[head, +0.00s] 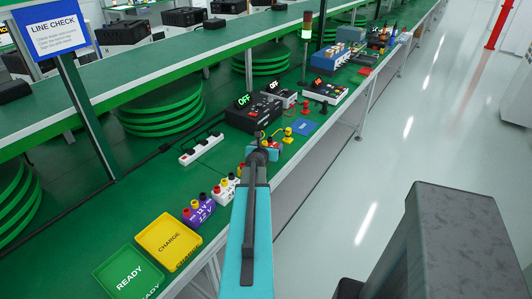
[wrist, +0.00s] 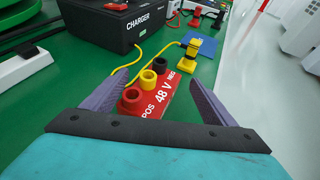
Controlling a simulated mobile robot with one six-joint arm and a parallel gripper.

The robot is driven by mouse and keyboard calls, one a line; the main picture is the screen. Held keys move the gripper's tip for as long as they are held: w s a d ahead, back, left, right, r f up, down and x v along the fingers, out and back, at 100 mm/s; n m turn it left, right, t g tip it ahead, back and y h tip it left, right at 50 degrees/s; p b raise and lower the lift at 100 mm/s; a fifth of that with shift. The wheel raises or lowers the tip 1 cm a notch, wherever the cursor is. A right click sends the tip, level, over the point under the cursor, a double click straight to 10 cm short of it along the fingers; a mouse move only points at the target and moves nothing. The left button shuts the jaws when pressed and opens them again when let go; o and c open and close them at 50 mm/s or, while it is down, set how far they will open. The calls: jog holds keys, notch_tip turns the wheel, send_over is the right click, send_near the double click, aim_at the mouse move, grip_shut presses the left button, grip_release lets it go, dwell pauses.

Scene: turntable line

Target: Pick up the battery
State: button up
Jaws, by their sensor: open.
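A red block marked 48 V, POS and NEG (wrist: 172,98), which looks like a battery, stands on the green bench in the wrist view. It has yellow and black round terminals on top. My gripper (wrist: 158,82) is open, with one purple finger on each side of the block. I cannot tell whether either finger touches it. In the head view my gripper (head: 262,152) and arm hide most of the area around the block. A purple battery (head: 199,211) and a white one (head: 226,188) stand nearer on the bench.
A black charger (wrist: 112,22) stands beyond, with a yellow plug (wrist: 191,48) on a yellow cable near a blue pad (wrist: 206,40). A white power strip (head: 201,149) lies left. Yellow CHARGE (head: 182,226) and green READY (head: 113,267) areas are at the near end.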

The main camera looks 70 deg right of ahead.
aim_at(270, 138)
jog(key=shift+x, duration=1)
jog(key=c, duration=1.9)
jog(key=shift+r, duration=0.75)
grip_shut()
jog(key=shift+s+a+r+p, duration=0.1)
jog(key=shift+s+r+p, duration=0.1)
jog(key=shift+r, duration=0.35)
jog(key=shift+s+a+r+p, duration=0.1)
jog(key=shift+s+r+p, duration=0.1)
jog(key=shift+r, duration=0.4)
jog(key=s+a+p, duration=0.3)
jog(key=s+p, duration=1)
jog(key=shift+s+a, duration=0.2)
jog(key=shift+s, duration=0.15)
